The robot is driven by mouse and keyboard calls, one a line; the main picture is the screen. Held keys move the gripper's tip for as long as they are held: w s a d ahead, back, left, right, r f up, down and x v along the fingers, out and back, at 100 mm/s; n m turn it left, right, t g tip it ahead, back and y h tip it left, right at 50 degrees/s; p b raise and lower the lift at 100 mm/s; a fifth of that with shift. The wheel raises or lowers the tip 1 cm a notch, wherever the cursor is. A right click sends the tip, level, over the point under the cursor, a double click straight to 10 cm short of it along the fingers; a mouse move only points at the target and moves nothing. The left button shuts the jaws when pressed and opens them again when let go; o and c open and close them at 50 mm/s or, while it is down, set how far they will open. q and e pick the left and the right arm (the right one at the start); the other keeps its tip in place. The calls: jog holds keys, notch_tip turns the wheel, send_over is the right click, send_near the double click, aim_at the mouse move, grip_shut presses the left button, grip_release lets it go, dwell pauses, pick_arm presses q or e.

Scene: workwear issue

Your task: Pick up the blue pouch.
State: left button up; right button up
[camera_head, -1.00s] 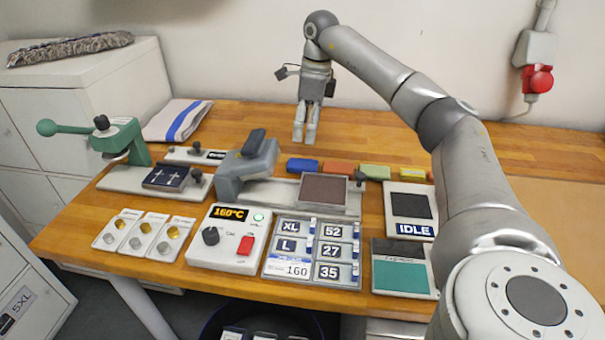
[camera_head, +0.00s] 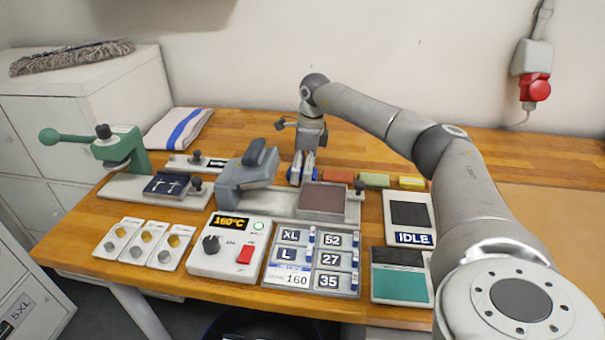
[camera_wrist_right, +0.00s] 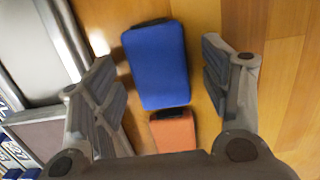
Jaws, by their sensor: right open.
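The blue pouch (camera_wrist_right: 157,65) lies flat on the wooden table, between the two fingers of my right gripper in the right wrist view. My right gripper (camera_wrist_right: 172,85) is open, with a gap on each side of the pouch and nothing held. In the head view the right gripper (camera_head: 302,168) points down over the blue pouch (camera_head: 293,175), and its fingers hide part of it. My left gripper is not in view.
An orange pouch (camera_wrist_right: 173,130) lies close to one end of the blue one; a green pouch (camera_head: 374,180) and a yellow pouch (camera_head: 411,183) continue the row. The grey heat press (camera_head: 248,178) with its brown plate (camera_head: 323,196) stands just in front. Bare table lies behind.

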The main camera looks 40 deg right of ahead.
jog(key=shift+c, duration=0.2)
jog(key=c, duration=1)
jog(key=shift+c, duration=0.2)
jog(key=shift+r, duration=0.15)
